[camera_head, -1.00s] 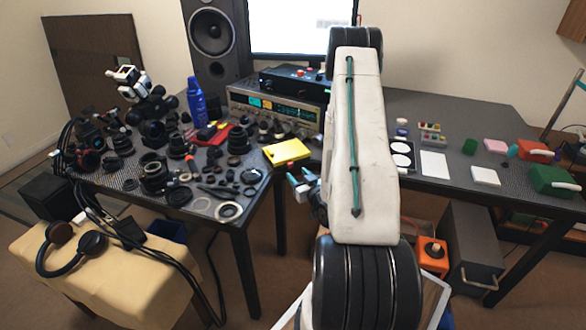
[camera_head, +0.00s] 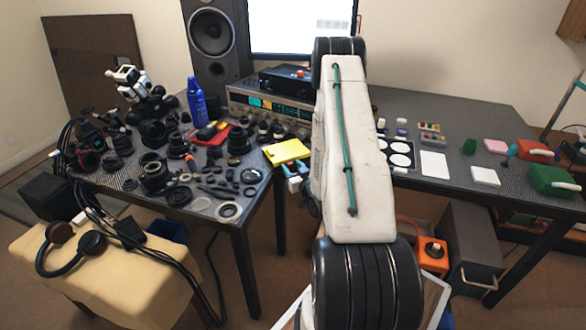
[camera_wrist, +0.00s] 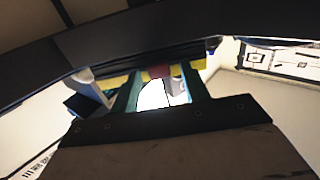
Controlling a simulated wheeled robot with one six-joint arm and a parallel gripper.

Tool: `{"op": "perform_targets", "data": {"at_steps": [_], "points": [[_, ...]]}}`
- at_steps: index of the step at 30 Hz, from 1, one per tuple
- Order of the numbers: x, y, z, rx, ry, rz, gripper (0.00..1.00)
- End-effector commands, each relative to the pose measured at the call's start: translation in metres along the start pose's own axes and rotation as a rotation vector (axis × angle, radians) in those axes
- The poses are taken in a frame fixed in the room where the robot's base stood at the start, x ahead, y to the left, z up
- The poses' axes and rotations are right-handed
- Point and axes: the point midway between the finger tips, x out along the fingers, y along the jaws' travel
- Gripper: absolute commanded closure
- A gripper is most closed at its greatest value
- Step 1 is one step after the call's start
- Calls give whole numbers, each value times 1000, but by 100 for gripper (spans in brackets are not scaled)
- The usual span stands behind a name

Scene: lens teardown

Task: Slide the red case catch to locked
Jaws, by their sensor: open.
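A yellow case (camera_head: 288,151) lies at the right edge of the cluttered table. It shows in the wrist view as a yellow strip (camera_wrist: 115,82) behind my fingertips. A small red piece, apparently the catch (camera_wrist: 158,72), shows on that strip between the fingers. My gripper (camera_head: 298,178) is open, its teal fingers just in front of the yellow case's near side. In the wrist view my gripper (camera_wrist: 160,85) has its two fingers apart, one on each side of the red piece. I cannot tell whether they touch it. The catch is too small to make out in the head view.
Several dark lens parts (camera_head: 155,175) crowd the table left of the case. A silver receiver (camera_head: 270,107) stands behind it. A red case (camera_head: 535,152) and a green case (camera_head: 553,180) sit far right. A padded stool with headphones (camera_head: 75,245) stands front left.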

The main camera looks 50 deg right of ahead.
Motion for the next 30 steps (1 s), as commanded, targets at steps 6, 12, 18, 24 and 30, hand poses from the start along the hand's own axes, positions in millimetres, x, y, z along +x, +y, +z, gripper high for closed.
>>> {"op": "perform_targets", "data": {"at_steps": [6, 12, 18, 24, 30], "points": [[0, 0, 0, 0, 0, 0, 96], [0, 5, 0, 0, 0, 2, 100], [0, 29, 0, 0, 1, 2, 100], [0, 31, 0, 0, 1, 4, 100], [0, 30, 0, 0, 1, 3, 55]]}}
